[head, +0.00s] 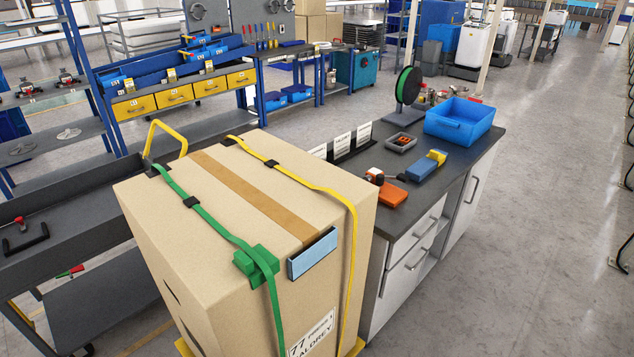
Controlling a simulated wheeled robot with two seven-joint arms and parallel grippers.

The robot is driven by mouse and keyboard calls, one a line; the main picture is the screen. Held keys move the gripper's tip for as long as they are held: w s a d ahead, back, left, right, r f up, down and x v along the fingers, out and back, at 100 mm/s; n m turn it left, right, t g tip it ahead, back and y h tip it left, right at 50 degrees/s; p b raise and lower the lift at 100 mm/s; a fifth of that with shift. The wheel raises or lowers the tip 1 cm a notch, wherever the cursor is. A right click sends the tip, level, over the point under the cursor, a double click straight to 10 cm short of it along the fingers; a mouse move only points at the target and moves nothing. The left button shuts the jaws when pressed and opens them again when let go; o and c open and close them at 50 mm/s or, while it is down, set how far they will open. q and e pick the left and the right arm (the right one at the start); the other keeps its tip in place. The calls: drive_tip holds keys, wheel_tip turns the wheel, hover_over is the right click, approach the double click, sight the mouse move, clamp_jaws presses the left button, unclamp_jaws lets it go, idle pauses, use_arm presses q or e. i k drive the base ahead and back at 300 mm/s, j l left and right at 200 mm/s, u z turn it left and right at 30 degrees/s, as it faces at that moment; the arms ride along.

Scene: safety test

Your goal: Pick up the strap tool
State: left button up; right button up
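I cannot tell for certain which thing is the strap tool. On the dark bench top (452,172) lie an orange hand tool (388,190) with a black-and-white part at its back, and a blue and yellow block-like tool (426,166) to its right. A large cardboard box (190,262) stands in front, bound with a green strap (215,222) and a yellow strap (318,187). A green buckle (256,263) sits on the green strap at the box's top edge, beside a light blue block (313,254). Neither of my grippers shows.
A blue bin (460,121), a small grey tray (400,142), a black reel with a green rim (409,86) and white label cards (342,142) stand on the bench. The box blocks the bench's near left side. The floor right of the bench is clear.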

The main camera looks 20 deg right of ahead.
sight(391, 195)
drive_tip(key=i+l+u, duration=0.1)
drive_tip(key=l+u, duration=0.35)
drive_tip(key=l, duration=0.25)
drive_tip(key=l+u, duration=0.45)
drive_tip(key=l, duration=0.25)
drive_tip(key=l+u, duration=0.45)
drive_tip(key=l, duration=0.25)
drive_tip(key=k, duration=0.05)
